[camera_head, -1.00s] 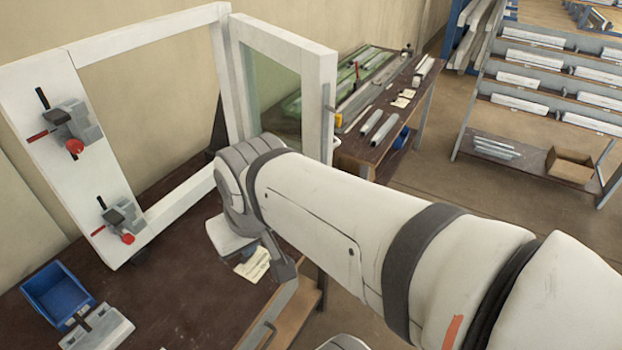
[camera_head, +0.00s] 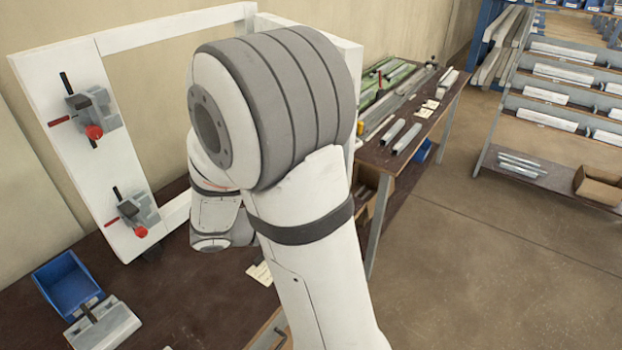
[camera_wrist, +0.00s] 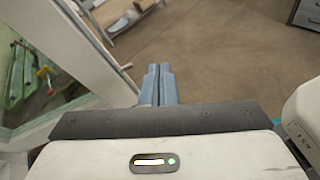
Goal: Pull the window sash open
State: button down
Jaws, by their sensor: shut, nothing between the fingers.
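The white window frame (camera_head: 85,160) stands on a dark bench at the left in the head view. Its white sash stands swung out at the frame's right side. My arm hides most of the sash in the head view, leaving only its upper right edge (camera_head: 356,62). In the wrist view the sash's white rail (camera_wrist: 95,45) runs diagonally at upper left, with the glass pane left of it. My gripper (camera_wrist: 160,70) is shut and empty, right of the rail and apart from it in the picture. The head view hides my fingers. I cannot clearly make out the sash's handle.
Two red-handled clamps, upper (camera_head: 92,110) and lower (camera_head: 134,212), sit on the frame's left panel. A blue bin (camera_head: 68,283) is on the near bench. A second bench (camera_head: 385,160) with metal profiles stands behind the sash. Open floor (camera_head: 480,260) lies right.

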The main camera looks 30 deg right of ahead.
jog(key=w+f+n+t+h, duration=0.3)
jog(key=w+n+t+h, duration=0.1)
jog(key=w+n, duration=0.25)
jog(key=w+d+p, duration=0.1)
jog(key=d+p, duration=0.2)
jog(key=d, duration=1)
jog(key=shift+w+d+p, duration=0.15)
jog(key=shift+w+p, duration=0.05)
jog(key=shift+p, duration=0.1)
